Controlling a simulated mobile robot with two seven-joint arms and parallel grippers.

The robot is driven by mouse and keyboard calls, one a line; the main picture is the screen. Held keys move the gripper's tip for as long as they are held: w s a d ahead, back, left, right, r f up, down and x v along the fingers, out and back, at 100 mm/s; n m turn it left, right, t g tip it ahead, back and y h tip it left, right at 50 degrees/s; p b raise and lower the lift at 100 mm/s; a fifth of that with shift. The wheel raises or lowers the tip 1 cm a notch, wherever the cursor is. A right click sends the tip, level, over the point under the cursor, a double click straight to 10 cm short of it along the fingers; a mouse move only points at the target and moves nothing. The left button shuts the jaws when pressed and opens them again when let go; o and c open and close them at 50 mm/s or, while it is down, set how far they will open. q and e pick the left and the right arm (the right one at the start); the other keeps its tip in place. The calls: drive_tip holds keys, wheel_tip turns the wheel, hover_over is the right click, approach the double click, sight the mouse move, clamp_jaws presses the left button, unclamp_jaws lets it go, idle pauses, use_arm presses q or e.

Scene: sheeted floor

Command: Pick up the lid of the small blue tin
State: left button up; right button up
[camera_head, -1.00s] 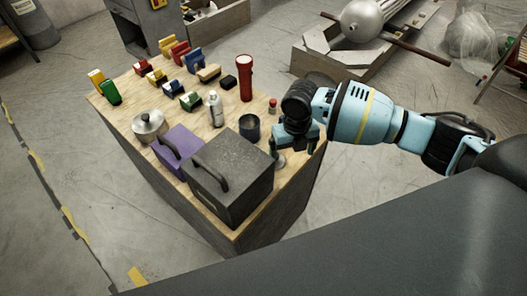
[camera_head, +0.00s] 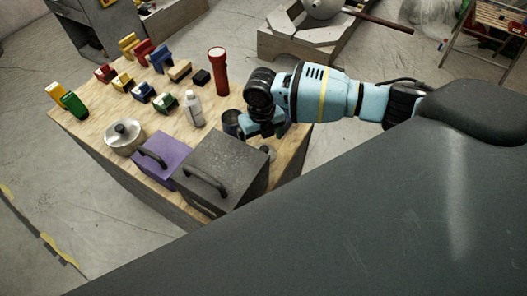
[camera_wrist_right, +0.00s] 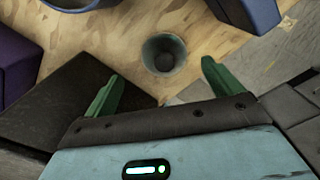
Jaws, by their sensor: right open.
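A small dark blue tin (camera_head: 232,122) stands on the wooden tabletop, partly hidden behind my right gripper (camera_head: 262,132). In the right wrist view part of its round rim (camera_wrist_right: 72,4) shows at the top edge. A small grey round piece with a dark knob-like centre, which looks like the lid (camera_head: 267,150), lies on the wood beside the black box; it also shows in the right wrist view (camera_wrist_right: 164,53). My right gripper is open and empty, its green fingers to either side of that piece in the picture, apart from it. My left gripper is not in view.
A black box (camera_head: 226,168) and a purple box (camera_head: 165,152) with handles stand close left of my right gripper. A silver pot (camera_head: 125,137), white bottle (camera_head: 194,109) and red flashlight (camera_head: 218,71) stand farther off. A blue curved thing (camera_wrist_right: 247,14) at the wrist view's top is unclear.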

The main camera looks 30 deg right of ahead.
sight(263, 147)
drive_tip(key=shift+w+d+f, duration=0.1)
drive_tip(key=shift+d+f, duration=0.05)
drive_tip(key=shift+f, duration=1.15)
drive_tip(key=shift+d+f, duration=0.1)
drive_tip(key=shift+f, duration=1.15)
drive_tip(key=c, duration=1)
